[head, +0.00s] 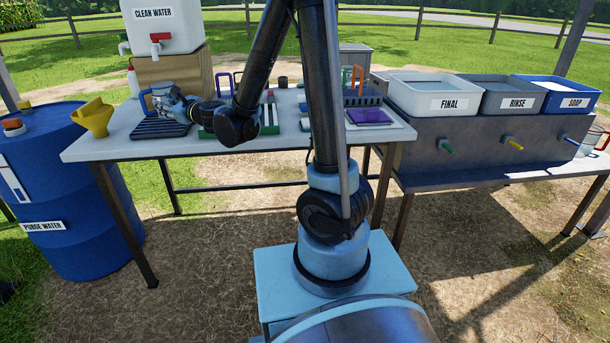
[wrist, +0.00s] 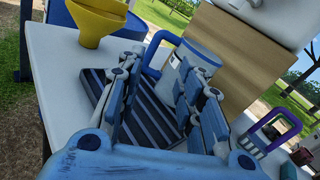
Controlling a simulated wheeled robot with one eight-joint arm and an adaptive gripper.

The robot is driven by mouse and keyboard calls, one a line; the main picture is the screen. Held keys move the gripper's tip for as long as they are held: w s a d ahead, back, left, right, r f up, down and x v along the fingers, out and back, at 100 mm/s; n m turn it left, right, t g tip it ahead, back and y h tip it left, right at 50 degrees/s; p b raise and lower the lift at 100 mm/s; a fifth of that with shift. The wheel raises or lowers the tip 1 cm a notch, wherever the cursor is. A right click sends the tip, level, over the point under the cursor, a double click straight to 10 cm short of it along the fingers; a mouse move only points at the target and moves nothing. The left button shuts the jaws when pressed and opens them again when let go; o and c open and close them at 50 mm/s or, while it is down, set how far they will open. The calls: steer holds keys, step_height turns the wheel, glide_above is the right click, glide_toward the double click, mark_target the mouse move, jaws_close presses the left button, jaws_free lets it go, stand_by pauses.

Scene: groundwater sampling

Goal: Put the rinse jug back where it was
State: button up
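A jug with a blue handle (head: 162,90) stands upright on a dark ribbed mat (head: 158,129) at the left of the white table. In the wrist view, the grey-white jug (wrist: 203,56) has its blue handle turned toward the gap between my fingers. My gripper (head: 186,108) is beside the jug on its right in the head view. In the wrist view, my gripper (wrist: 160,98) has its two fingers spread, with the ribbed mat (wrist: 147,108) showing between them. The right finger covers part of the jug. No label naming it as the rinse jug is readable.
A clean water tank (head: 165,25) stands on a wooden block behind. Purple- and orange-handled items stand farther right. The final, rinse (head: 515,97) and soap basins are on the right bench.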

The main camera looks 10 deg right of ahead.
steer(key=s+d+r+n+g, duration=0.2)
steer(key=s+d+n, duration=0.1)
steer(key=d+n, duration=0.45)
steer(key=s+d+f+n+g+h, duration=0.3)
steer(key=s+d, duration=0.6)
steer(key=d, duration=0.3)
steer(key=s+d+f+n+g+h, duration=0.2)
steer(key=s+d+f+n+h, duration=0.3)
steer(key=s+d+f+n, duration=0.3)
steer(key=s+d+f+n+g+h, duration=0.3)
steer(key=s+d+f+n, duration=0.3)
steer(key=s+d, duration=0.5)
steer(key=d+f+h, duration=0.1)
steer(key=d, duration=0.3)
steer(key=shift+s+d+g, duration=0.2)
steer(key=shift+d+g, duration=0.1)
